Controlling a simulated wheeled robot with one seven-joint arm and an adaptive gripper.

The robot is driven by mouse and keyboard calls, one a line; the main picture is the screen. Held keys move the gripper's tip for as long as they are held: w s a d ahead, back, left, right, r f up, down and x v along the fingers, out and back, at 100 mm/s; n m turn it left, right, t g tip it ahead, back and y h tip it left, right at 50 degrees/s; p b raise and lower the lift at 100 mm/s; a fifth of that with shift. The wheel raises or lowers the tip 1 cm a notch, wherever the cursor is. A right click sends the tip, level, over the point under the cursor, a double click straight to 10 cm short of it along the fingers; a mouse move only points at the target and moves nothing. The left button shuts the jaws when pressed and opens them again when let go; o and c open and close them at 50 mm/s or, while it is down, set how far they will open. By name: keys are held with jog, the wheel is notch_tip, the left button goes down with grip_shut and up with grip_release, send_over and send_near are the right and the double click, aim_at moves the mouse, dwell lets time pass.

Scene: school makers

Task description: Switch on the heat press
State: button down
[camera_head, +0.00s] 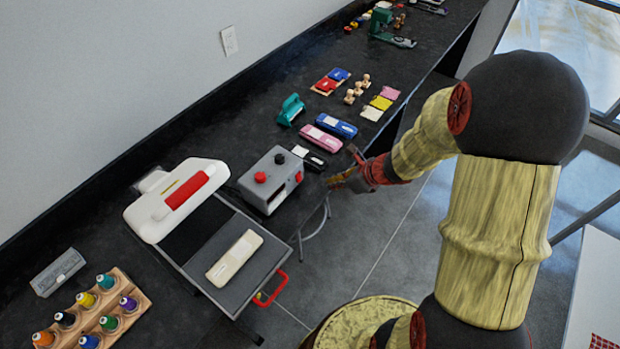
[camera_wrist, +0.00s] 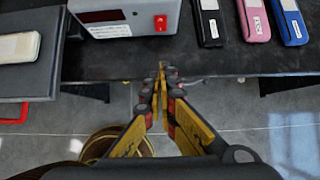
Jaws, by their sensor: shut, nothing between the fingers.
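The heat press (camera_head: 163,212) is open on the counter, with a white upper part, a red handle and a dark lower bed. A grey control box (camera_head: 265,188) stands just right of it, with a red knob and a black knob on top. Its front carries a red switch (camera_head: 299,177), which shows in the wrist view as a red rocker (camera_wrist: 160,22) beside a dark display. Whether the rocker is on or off I cannot tell. My gripper (camera_head: 340,180) is shut and empty, in front of the counter edge, apart from the box. In the wrist view its fingertips (camera_wrist: 162,68) lie below the rocker.
A cream case (camera_head: 235,257) lies on the press bed. Black, pink (camera_head: 321,138) and blue (camera_head: 336,126) cases lie right of the control box. A wooden rack of thread spools (camera_head: 115,317) stands at the near left. The floor before the counter is mostly clear.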

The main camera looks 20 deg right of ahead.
aim_at(299, 177)
dwell(0.3)
jog(key=b+x, duration=0.4)
jog(key=x, duration=0.6)
jog(key=shift+a+f, duration=0.1)
jog(key=shift+f, duration=0.2)
jog(key=shift+w+a+r, duration=0.1)
jog(key=shift+w+a, duration=0.6)
jog(key=shift+w, duration=0.25)
jog(key=shift+w+a, duration=0.4)
jog(key=shift+w, duration=0.15)
jog(key=shift+b, duration=0.3)
jog(key=shift+w+a+f+b, duration=0.15)
jog(key=shift+w+f+b, duration=0.1)
jog(key=shift+w+b, duration=0.05)
jog(key=shift+r, duration=0.15)
